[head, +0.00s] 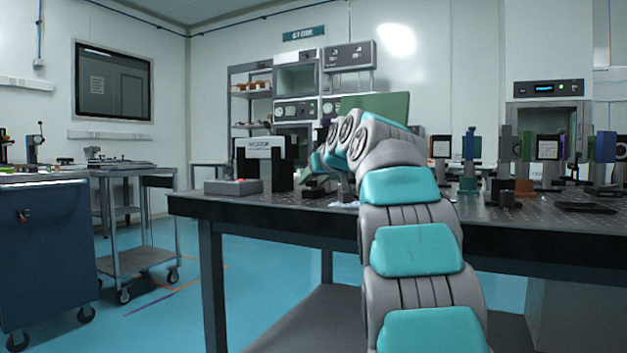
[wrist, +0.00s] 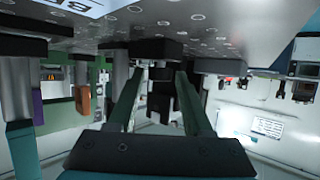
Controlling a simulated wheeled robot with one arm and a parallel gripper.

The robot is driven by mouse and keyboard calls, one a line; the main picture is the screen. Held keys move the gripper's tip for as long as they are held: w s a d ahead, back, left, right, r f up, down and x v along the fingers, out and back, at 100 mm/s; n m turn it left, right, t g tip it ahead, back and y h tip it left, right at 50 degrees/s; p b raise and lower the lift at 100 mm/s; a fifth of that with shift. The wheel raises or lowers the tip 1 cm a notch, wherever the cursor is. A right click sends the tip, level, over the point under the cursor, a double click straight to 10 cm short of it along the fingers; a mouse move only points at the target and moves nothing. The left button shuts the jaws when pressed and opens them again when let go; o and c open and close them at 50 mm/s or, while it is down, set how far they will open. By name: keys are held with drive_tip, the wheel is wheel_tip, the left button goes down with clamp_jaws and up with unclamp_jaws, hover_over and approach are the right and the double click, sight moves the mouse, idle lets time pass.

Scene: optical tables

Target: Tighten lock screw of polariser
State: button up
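In the head view my arm reaches over the optical table (head: 280,212), and its wrist hides most of my gripper and the spot it works at. In the wrist view, which is upside down, my gripper (wrist: 160,74) has two green-grey fingers standing apart. A dark mount (wrist: 158,92) with a grey post shows between or just beyond them; I cannot tell if either finger touches it. It may be the polariser, but this is not clear. No lock screw can be made out in either view.
A black mount with a white box (head: 263,148) and a grey control box (head: 233,187) stand left of my wrist. Several optics on posts, including an orange-based one (head: 524,170), stand to the right. A blue cabinet (head: 45,250) is at far left.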

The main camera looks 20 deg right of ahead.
clamp_jaws()
drive_tip(key=shift+n+y, duration=0.3)
drive_tip(key=shift+y, duration=0.1)
drive_tip(key=n+y, duration=0.1)
drive_tip(key=n+y+p, duration=0.1)
drive_tip(key=y, duration=0.1)
drive_tip(key=shift+w+d, duration=0.15)
drive_tip(key=shift+d, duration=0.1)
drive_tip(key=n+y+p, duration=0.2)
drive_tip(key=p, duration=0.1)
drive_tip(key=shift+d+r+g, duration=0.1)
drive_tip(key=shift+r+g, duration=0.2)
drive_tip(key=shift+g, duration=0.1)
drive_tip(key=n+y+p, duration=0.1)
drive_tip(key=p, duration=0.2)
drive_tip(key=shift+d+n+g, duration=0.15)
drive_tip(key=shift+n+g, duration=0.25)
drive_tip(key=shift+f+n+y+p, duration=0.15)
drive_tip(key=shift+n+y+p, duration=0.25)
drive_tip(key=shift+y+p, duration=0.4)
drive_tip(key=shift+f+g+p, duration=0.15)
drive_tip(key=shift+g+p, duration=0.15)
drive_tip(key=shift+p, duration=0.25)
